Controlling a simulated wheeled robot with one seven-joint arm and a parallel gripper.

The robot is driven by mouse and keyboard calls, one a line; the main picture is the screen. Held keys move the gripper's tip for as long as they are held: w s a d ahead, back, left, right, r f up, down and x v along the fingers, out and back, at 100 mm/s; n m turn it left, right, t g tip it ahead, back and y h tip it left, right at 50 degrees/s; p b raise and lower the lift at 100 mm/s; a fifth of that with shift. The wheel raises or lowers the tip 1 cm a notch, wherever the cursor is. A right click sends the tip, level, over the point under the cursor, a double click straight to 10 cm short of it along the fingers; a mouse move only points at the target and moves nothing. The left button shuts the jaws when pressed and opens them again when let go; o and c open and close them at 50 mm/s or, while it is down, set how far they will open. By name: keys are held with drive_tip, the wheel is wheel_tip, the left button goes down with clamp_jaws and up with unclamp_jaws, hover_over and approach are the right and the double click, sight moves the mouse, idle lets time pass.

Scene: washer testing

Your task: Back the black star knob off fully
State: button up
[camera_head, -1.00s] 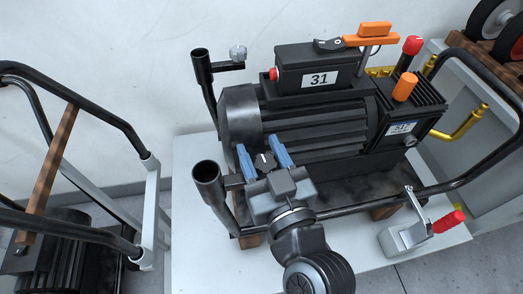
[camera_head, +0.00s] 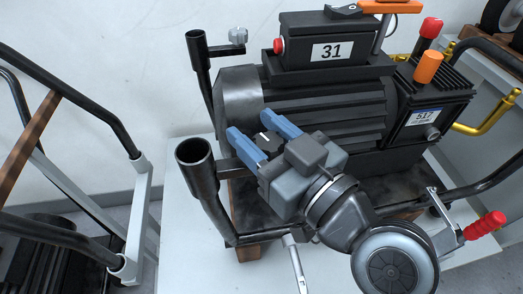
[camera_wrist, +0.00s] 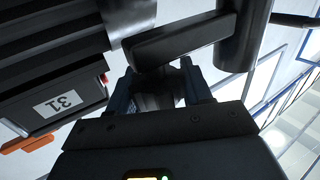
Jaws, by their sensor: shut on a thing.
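The black star knob (camera_head: 267,142) sits between the two blue fingers of my gripper (camera_head: 254,130), at the end of a short dark bar (camera_head: 231,164) by the near open tube (camera_head: 196,168). My gripper is shut on the knob, and the fingers and grey gripper body hide most of it. In the wrist view a dark shape between the fingers (camera_wrist: 157,90) lies just under the bar (camera_wrist: 180,42); its outline is hard to make out.
A washer motor with label 31 (camera_head: 331,52) stands right behind my gripper. A second tube (camera_head: 198,52) carries a grey knob (camera_head: 238,36). A red-handled clamp (camera_head: 484,225) is at the right. An orange cap (camera_head: 429,67) and black frame rails crowd the right side.

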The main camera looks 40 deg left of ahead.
drive_tip(key=n+g+b, duration=0.2)
drive_tip(key=g+b, duration=0.1)
drive_tip(key=n+g+b, duration=0.1)
drive_tip(key=shift+f+g, duration=0.25)
drive_tip(key=shift+g, duration=0.15)
drive_tip(key=n+g+b, duration=0.1)
drive_tip(key=g, duration=0.1)
drive_tip(key=n+g+b, duration=0.1)
drive_tip(key=g+b, duration=0.1)
drive_tip(key=shift+s+n, duration=0.3)
drive_tip(key=shift+n, duration=0.1)
drive_tip(key=n+g+h+b, duration=0.1)
drive_tip(key=n+g+b, duration=0.1)
drive_tip(key=g, duration=0.1)
drive_tip(key=n+g+h, duration=0.1)
drive_tip(key=g, duration=0.1)
drive_tip(key=shift+s+d+r+h+b, duration=0.1)
drive_tip(key=shift+s+d+h+b, duration=0.05)
drive_tip(key=shift+s+h+b, duration=0.2)
drive_tip(key=shift+s+d+r+n+g+h+b, duration=0.1)
drive_tip(key=shift+n+g+h+b, duration=0.3)
drive_tip(key=shift+n+g+h, duration=0.45)
drive_tip(key=shift+s+d+n+g+h+b, duration=0.1)
drive_tip(key=shift+n+g+h+b, duration=0.3)
drive_tip(key=shift+n+g+h, duration=0.4)
drive_tip(key=shift+g, duration=0.25)
drive_tip(key=o, duration=1)
drive_tip(key=shift+c, duration=0.2)
drive_tip(key=v, duration=0.7)
drive_tip(key=shift+w, duration=0.3)
